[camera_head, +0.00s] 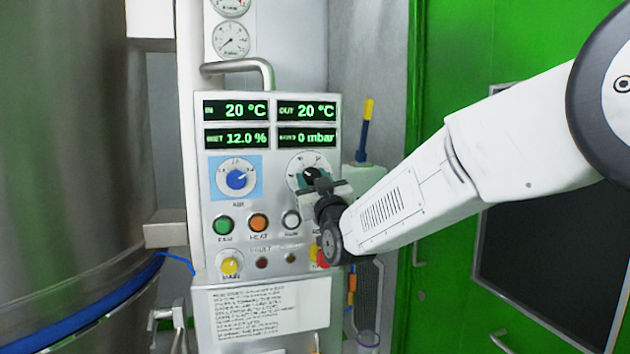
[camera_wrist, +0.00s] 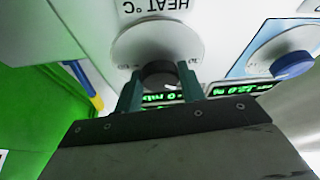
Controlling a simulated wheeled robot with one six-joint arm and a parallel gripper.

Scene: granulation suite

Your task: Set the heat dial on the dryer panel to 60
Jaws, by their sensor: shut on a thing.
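The dryer panel (camera_head: 270,200) faces me in the head view. Its heat dial (camera_head: 308,161) has a white scale plate and a dark knob, and sits at the upper right under the displays. My gripper (camera_head: 313,181) is at this dial and covers its lower part. The pointer and the set value cannot be read.
A blue air dial (camera_head: 237,179) sits left of the heat dial. Below are green (camera_head: 224,225) and orange (camera_head: 258,223) buttons and a yellow knob (camera_head: 230,264). A metal handle (camera_head: 266,72) juts out above. A steel vessel (camera_head: 70,150) stands left.

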